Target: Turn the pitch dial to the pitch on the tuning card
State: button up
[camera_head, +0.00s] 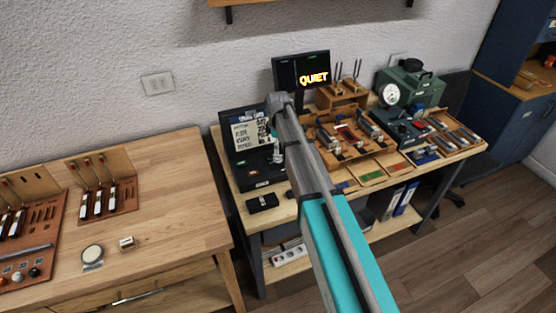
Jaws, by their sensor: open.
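I cannot make out the pitch dial; my arm covers part of this area. My gripper (277,157) is small in view, open, and hangs just right of the card, over the black unit. I cannot tell whether it touches anything.
A dark display (301,71) reading "QUIET" stands behind my arm. Wooden trays (345,137), a green box with a round white gauge (389,94) and a dark device (405,126) fill the bench to the right. The left wooden table (180,190) has free room.

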aim_at(278, 157)
jog(key=shift+f+b, duration=2.25)
jog(key=shift+f, duration=0.25)
jog(key=shift+c, duration=0.3)
jog(key=c, duration=1.1)
